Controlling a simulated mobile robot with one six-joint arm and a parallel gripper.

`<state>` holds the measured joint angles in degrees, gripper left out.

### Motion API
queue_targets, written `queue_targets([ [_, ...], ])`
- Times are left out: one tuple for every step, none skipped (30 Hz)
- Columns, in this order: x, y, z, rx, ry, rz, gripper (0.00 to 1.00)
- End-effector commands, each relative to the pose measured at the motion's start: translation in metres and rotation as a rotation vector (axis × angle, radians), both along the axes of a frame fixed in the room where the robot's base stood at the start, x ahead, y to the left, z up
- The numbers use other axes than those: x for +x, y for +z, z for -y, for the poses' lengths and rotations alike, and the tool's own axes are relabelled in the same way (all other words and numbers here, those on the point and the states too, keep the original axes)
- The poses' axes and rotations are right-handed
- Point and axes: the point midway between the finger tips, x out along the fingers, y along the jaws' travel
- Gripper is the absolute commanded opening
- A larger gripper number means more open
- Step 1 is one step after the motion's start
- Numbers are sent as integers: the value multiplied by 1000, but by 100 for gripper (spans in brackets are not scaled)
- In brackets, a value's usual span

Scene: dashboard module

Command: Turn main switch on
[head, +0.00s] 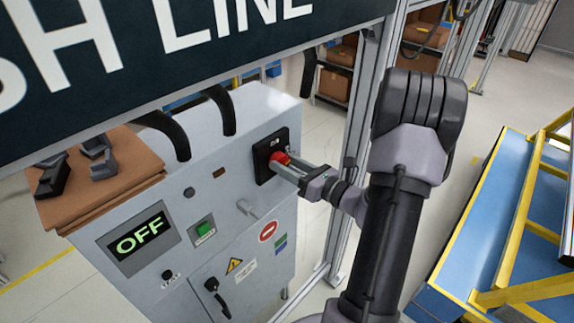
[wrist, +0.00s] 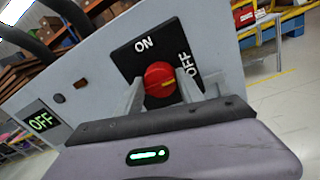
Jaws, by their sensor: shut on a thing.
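The main switch is a red rotary knob (wrist: 160,80) on a black square plate (wrist: 150,48) marked ON and OFF. In the head view the knob (head: 278,160) sits at the upper right of the grey cabinet's front. My gripper (wrist: 160,92) is shut on the knob, one finger on each side of it. In the head view my gripper (head: 284,165) reaches the knob from the right. The display (head: 139,238) on the cabinet reads OFF in green, and the wrist view shows the same display (wrist: 40,121). The knob's pointer is hard to read.
The cabinet (head: 240,135) also has a green button (head: 204,230), a black handle (head: 217,296) and a small lever (head: 248,208). A metal post (head: 362,130) stands just behind my arm. A blue platform with yellow rails (head: 480,230) is at the right.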

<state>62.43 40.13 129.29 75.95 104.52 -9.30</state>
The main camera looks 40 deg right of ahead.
Motion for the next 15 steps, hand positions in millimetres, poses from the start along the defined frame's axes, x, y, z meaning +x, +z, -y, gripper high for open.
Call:
queue_targets([
  [0, -2, 0, -16, 0, 1, 4],
  [0, -2, 0, -27, 1, 2, 4],
  [0, -2, 0, -46, 0, 4, 4],
  [0, -2, 0, -64, 0, 6, 4],
  [0, -2, 0, -82, -1, 8, 4],
  [0, -3, 0, -108, 0, 10, 4],
  [0, -3, 0, -132, -1, 12, 4],
  [0, -3, 0, -156, 0, 14, 4],
  [0, -4, -1, -190, 0, 17, 4],
  [0, -4, -1, -216, 0, 18, 4],
  [0, -4, -1, -244, 0, 22, 4],
  [0, -4, -1, -282, 1, 24, 4],
  [0, -4, -1, -311, 1, 25, 4],
  [0, -5, -1, -339, 1, 28, 4],
  [0, -4, -1, -377, 0, 32, 4],
])
